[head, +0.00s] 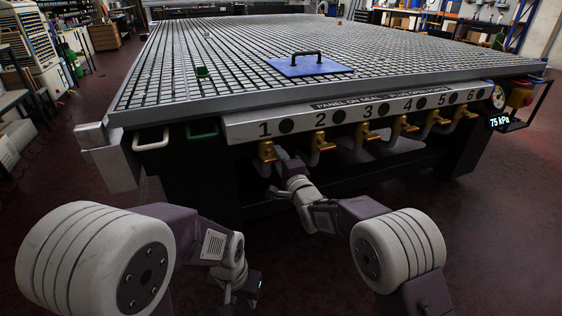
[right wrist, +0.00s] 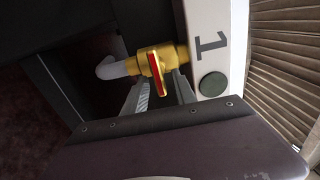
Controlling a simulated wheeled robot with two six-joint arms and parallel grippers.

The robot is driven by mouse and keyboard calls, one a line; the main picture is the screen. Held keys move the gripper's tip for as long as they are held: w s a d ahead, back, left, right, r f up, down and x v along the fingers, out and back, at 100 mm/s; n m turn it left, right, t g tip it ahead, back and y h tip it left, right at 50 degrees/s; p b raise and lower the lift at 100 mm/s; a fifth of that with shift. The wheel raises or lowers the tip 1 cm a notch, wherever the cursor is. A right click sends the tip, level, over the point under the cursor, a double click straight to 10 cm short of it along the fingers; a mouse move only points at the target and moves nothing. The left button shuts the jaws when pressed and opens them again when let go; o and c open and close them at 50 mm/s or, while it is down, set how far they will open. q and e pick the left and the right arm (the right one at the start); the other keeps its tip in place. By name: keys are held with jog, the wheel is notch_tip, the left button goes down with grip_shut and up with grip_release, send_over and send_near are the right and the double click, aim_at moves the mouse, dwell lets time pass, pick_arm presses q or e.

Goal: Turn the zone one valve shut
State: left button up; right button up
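The zone one valve (head: 266,151) is a brass valve under the number 1 on the white panel strip. In the right wrist view the valve (right wrist: 150,62) has a red handle (right wrist: 158,75) that shows as a narrow bar across the line of the pipe. My right gripper (head: 279,157) is right at this valve. In the right wrist view its two fingers (right wrist: 160,90) stand apart, one on each side of the handle, with gaps showing. My left gripper (head: 245,300) hangs low above the floor, away from the valves; its fingers are too dark to read.
More brass valves, such as valve two (head: 319,142), line the panel (head: 345,104) to the right. A gauge display (head: 501,121) reads 75 kPa. A blue plate (head: 308,68) with a black handle lies on the grid table (head: 180,92). A grey pipe (right wrist: 112,68) bends from valve one.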

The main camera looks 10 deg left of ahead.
jog(key=b+v, duration=0.1)
jog(key=v, duration=0.8)
jog(key=shift+w, duration=0.1)
